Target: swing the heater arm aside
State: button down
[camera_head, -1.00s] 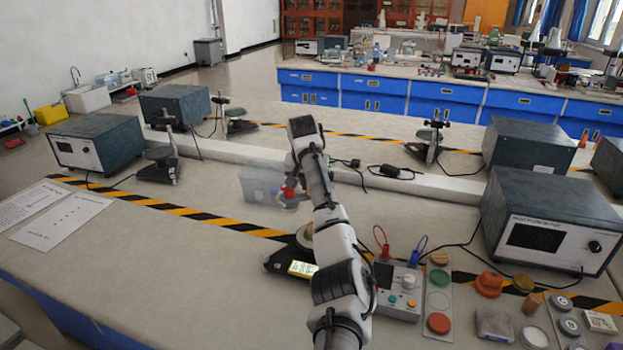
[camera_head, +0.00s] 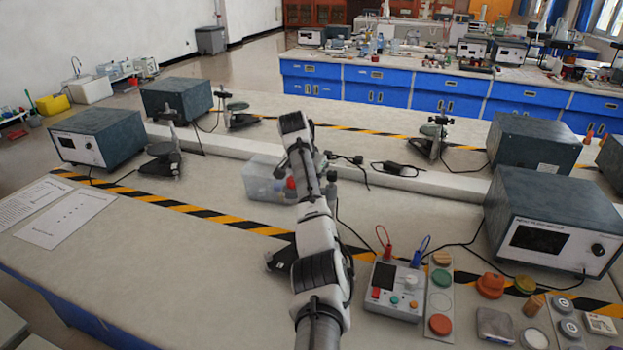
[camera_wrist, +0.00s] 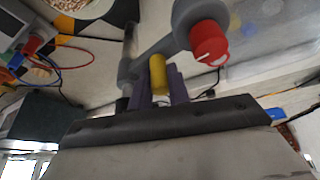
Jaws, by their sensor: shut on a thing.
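The heater arm (camera_wrist: 150,58) is a grey bar with a rounded grey head and a red knob (camera_wrist: 209,42) in the wrist view. A short yellow handle (camera_wrist: 158,74) stands on it. My gripper (camera_wrist: 162,88) has its purple fingers on either side of this handle and is shut on it. In the head view the red knob (camera_head: 291,183) shows just left of my arm, beside a clear plastic box (camera_head: 262,176). My own arm hides the gripper, the handle and most of the heater arm there.
A dark device (camera_head: 279,259) is mostly hidden behind my arm. A grey control box (camera_head: 395,290) with red and blue leads stands to the right. Large instruments (camera_head: 545,235) stand further right. The bench left of my arm is largely clear.

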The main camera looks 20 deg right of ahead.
jog(key=shift+r, duration=0.2)
jog(key=c, duration=1.3)
grip_release()
jog(key=shift+f, duration=0.1)
jog(key=v, duration=1.3)
jog(key=shift+s+a+r+b, duration=0.1)
jog(key=shift+s+r+b, duration=0.05)
jog(key=shift+r+b, duration=0.2)
